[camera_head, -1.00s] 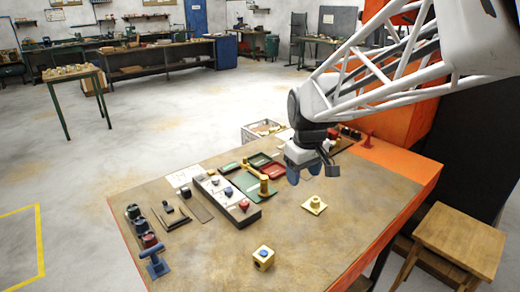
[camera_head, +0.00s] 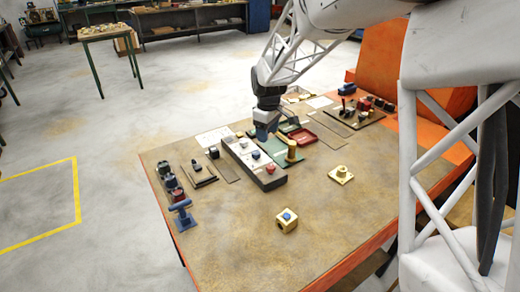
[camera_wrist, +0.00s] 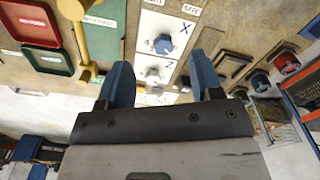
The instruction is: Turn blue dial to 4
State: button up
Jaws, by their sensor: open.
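A white-topped grey control panel (camera_head: 263,176) stands on the bench with several dials on it. A blue dial (camera_head: 256,155) sits mid-panel; in the wrist view a blue dial (camera_wrist: 163,44) sits by an "X" mark, ahead of the fingers. A pale knob (camera_wrist: 153,76) near a "Z" mark lies between the fingertips as seen there. The red dial (camera_head: 270,169) is at the panel's near end. My gripper (camera_wrist: 163,78) is open and empty, above the panel's far part; the head view also shows it (camera_head: 262,134).
A brass cube with a blue top (camera_head: 286,221) and a brass flanged piece (camera_head: 341,175) stand on the open near bench. A brass post (camera_head: 292,151) is close right of the panel. Green and red trays (camera_head: 303,137) lie behind. A blue-handled fixture (camera_head: 184,218) stands at left.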

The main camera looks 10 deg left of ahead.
aim_at(258, 153)
jog(key=shift+n, duration=0.5)
jog(key=a+f, duration=0.1)
jog(key=w+a+f, duration=0.1)
jog(key=a, duration=0.1)
jog(key=shift+w+a+f, duration=0.4)
jog(key=shift+f, duration=0.15)
jog(key=shift+f, duration=3.75)
jog(key=shift+c, duration=0.2)
jog(key=c, duration=0.9)
